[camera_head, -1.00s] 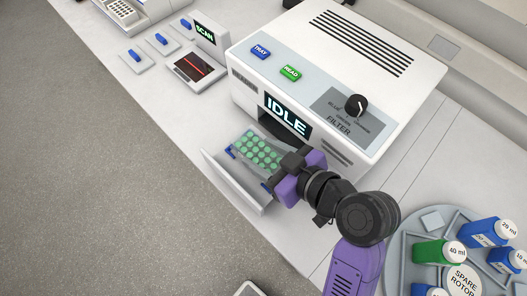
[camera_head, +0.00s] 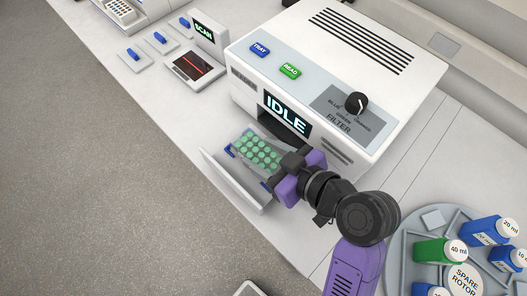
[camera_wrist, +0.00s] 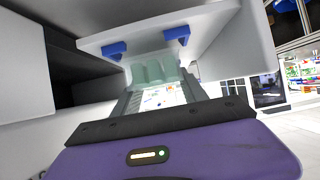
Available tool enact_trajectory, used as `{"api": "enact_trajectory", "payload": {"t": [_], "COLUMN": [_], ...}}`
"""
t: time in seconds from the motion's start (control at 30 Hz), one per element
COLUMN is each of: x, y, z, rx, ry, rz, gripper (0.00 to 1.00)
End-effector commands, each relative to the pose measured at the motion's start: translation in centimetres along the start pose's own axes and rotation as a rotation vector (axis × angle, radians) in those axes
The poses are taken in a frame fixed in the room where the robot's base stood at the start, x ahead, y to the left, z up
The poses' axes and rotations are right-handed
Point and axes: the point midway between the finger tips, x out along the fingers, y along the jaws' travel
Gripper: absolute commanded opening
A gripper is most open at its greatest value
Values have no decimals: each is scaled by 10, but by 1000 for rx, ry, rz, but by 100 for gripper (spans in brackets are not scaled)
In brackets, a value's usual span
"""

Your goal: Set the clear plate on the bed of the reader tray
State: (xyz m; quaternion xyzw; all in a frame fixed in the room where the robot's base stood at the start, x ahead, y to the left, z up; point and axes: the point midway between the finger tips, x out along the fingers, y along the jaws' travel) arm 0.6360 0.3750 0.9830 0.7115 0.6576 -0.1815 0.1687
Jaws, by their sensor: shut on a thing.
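The clear plate (camera_head: 258,151) with green wells is over the open reader tray (camera_head: 222,172). My gripper (camera_head: 283,170) is shut on the plate's right end. The plate also shows in the wrist view (camera_wrist: 155,72), ahead of my gripper and below the two blue clips (camera_wrist: 114,49) of the tray. Blue clips also show at the tray's corners in the head view. Whether the plate touches the tray bed or is just above it, I cannot tell. My fingers hide the plate's near end.
The white reader (camera_head: 330,60) stands behind the tray, its screen (camera_head: 287,114) reading IDLE. It has a blue TRAY button (camera_head: 260,50), a green READ button (camera_head: 290,70) and a black filter knob (camera_head: 357,103). A scanner (camera_head: 198,66) stands at left. A round rack (camera_head: 407,250) with bottles is at lower right.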

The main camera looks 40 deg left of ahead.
Motion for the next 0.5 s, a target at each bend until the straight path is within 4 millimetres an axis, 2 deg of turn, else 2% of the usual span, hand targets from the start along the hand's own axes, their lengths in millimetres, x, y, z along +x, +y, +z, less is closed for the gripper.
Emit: {"api": "enact_trajectory", "payload": {"t": [0.5], "x": [3], "y": [0], "z": [6], "rx": [0], "ry": [0], "rz": [0], "gripper": [11]}}
